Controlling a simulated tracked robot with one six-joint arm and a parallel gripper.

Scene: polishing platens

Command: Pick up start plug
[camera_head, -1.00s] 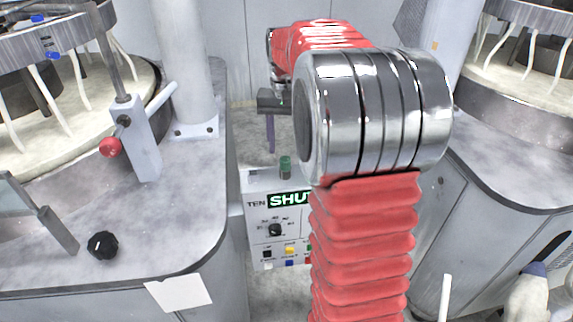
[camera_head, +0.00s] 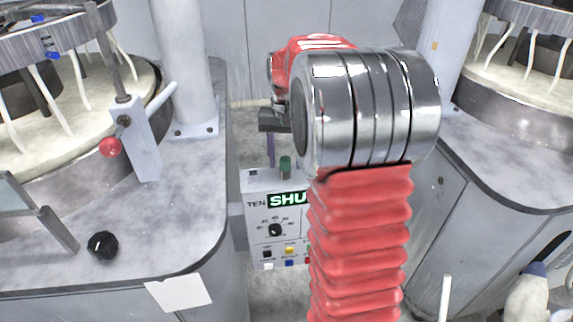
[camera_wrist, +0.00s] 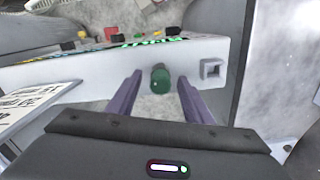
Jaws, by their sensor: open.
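The start plug looks to be the small green cylinder standing on top of the white control box. In the head view the green plug (camera_head: 285,166) is just right of the one purple finger that shows. In the wrist view the plug (camera_wrist: 160,80) lies between and slightly beyond the two purple fingertips. My gripper (camera_wrist: 158,84) is open and empty, with clear gaps on both sides of the plug. It also shows in the head view (camera_head: 271,165), where my arm hides part of it. The control box (camera_head: 256,184) has its right side hidden by my arm.
A square socket (camera_wrist: 212,70) is right of the plug on the box top. A polishing machine (camera_head: 190,215) with a red-knobbed lever (camera_head: 109,147) stands left, another (camera_head: 510,180) right. A white sheet (camera_head: 178,292) hangs at the left machine's front edge.

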